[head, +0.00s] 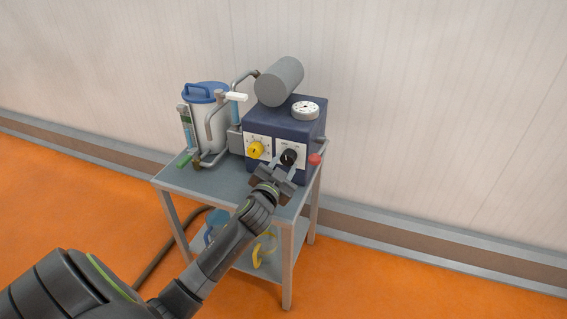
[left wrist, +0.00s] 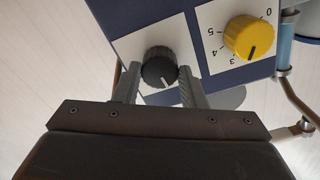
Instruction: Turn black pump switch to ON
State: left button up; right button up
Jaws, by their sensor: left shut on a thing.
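The black pump switch (head: 289,157) is a round knob on a white plate on the front of the dark blue pump box (head: 272,126). In the left wrist view the black knob (left wrist: 158,66) has a white pointer mark on its lower edge, pointing down and slightly right in that upside-down picture. My left gripper (head: 282,169) reaches up to it from the front. Its two fingers (left wrist: 159,84) stand on either side of the knob, shut on it. The ON and OFF lettering is not readable. My right gripper is not in view.
A yellow numbered dial (head: 255,149) sits left of the switch; it also shows in the left wrist view (left wrist: 248,37). A red knob (head: 314,159) is at the right. A gauge (head: 305,110) and grey cylinder (head: 280,81) top the box. A blue-lidded canister (head: 207,120) shares the grey cart (head: 222,187).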

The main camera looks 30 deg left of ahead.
pick_arm(q)
jog(key=m+p, duration=0.2)
jog(key=m, duration=0.1)
jog(key=shift+r, duration=0.1)
jog(key=shift+m+p, duration=0.95)
jog(key=shift+m, duration=1.15)
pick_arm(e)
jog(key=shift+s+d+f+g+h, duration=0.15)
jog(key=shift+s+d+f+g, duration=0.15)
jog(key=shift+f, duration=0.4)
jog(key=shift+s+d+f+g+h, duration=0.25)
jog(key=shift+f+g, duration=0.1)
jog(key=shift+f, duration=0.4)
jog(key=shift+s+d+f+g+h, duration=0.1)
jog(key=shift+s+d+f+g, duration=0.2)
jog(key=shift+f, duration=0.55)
pick_arm(q)
jog(key=o, duration=1)
